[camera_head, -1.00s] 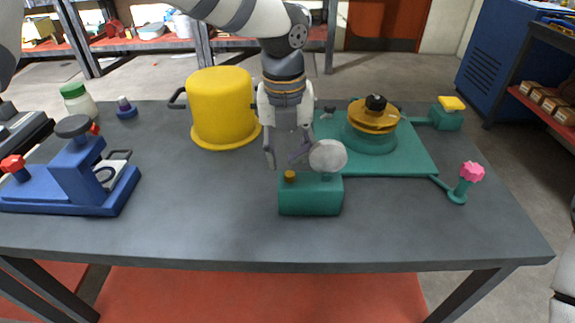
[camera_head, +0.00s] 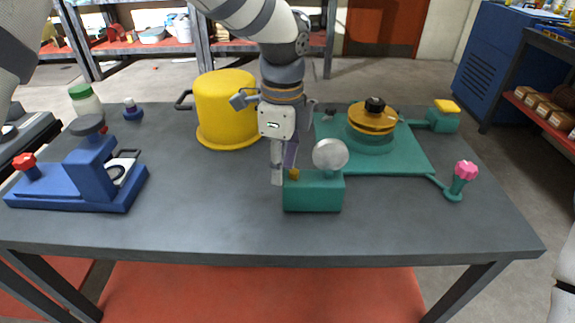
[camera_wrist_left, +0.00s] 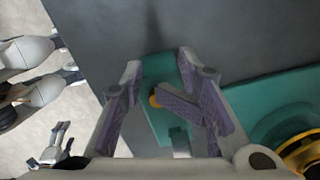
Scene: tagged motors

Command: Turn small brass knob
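The small brass knob (camera_head: 294,174) sits on the left end of the top of a green box (camera_head: 313,197). A round pale grey disc (camera_head: 330,154) stands on the same box, right of the knob. My left gripper (camera_head: 284,176) points down at the knob, fingers apart, one on the near left and one behind it. In the left wrist view, the knob (camera_wrist_left: 154,98) lies between the open fingers (camera_wrist_left: 158,75), nearer the right one; contact is unclear. What appears to be my right gripper (camera_wrist_left: 50,148) is small at lower left there.
A yellow pot (camera_head: 225,112) stands behind the left gripper. A green base plate (camera_head: 400,158) with a brass-coloured round part (camera_head: 373,119) lies to the right. A blue device (camera_head: 85,182) stands at left. The table front is clear.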

